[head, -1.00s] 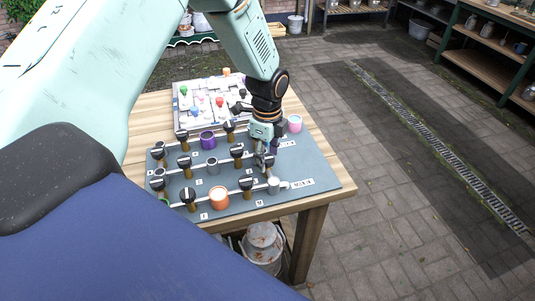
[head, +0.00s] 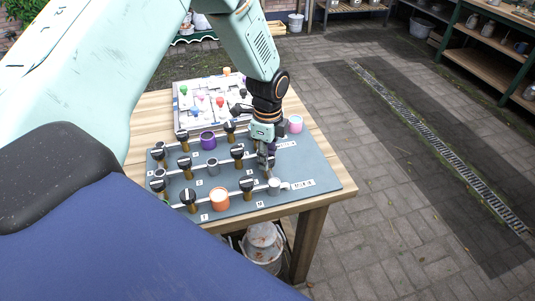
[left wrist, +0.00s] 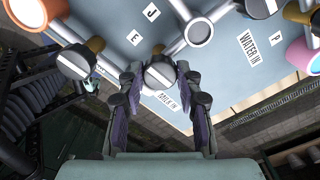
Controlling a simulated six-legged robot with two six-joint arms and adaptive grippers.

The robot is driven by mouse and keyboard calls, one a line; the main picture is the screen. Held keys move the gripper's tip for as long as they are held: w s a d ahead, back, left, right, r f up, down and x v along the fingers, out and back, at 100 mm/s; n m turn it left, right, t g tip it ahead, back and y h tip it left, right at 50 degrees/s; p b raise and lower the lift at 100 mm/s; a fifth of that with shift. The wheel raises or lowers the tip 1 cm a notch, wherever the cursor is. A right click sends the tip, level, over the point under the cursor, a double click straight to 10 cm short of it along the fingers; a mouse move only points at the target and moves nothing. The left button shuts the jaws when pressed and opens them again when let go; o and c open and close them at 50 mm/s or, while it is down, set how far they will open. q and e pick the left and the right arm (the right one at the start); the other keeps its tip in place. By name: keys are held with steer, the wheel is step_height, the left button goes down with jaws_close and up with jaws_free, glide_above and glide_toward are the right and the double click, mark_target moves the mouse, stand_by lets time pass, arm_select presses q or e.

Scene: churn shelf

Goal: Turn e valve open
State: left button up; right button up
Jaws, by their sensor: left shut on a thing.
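My left gripper (head: 267,166) reaches down at the right part of the grey-blue valve board (head: 318,170). In the left wrist view its two fingers stand on either side of a black round valve knob (left wrist: 160,74) with a pale line across its top, and it is shut on it. The knob sits on a brass stem beside the "MILK IN" label. An "E" label (left wrist: 134,38) lies between this knob and another knob (left wrist: 75,61) to its left. In the head view the gripper hides the held knob. My right gripper is not in view.
Several other black valve knobs stand close by on pale pipes. A panel (head: 190,105) with coloured knobs lies behind. The paving right of the table is clear.

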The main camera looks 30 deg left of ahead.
arm_select(q)
steer(key=n+p, duration=0.2)
steer(key=n, duration=0.2)
steer(key=shift+r, duration=0.15)
steer(key=n+p, duration=0.2)
steer(key=n, duration=0.2)
steer(key=shift+n, duration=0.3)
steer(key=n+p, duration=0.1)
steer(key=n, duration=0.3)
steer(key=shift+w+p, duration=0.1)
steer(key=shift+p, duration=0.3)
steer(key=shift+w+n+p, duration=0.1)
steer(key=shift+n+p, duration=0.65)
steer(key=shift+n, duration=1.55)
steer(key=o, duration=1.2)
steer(key=shift+c, duration=0.2)
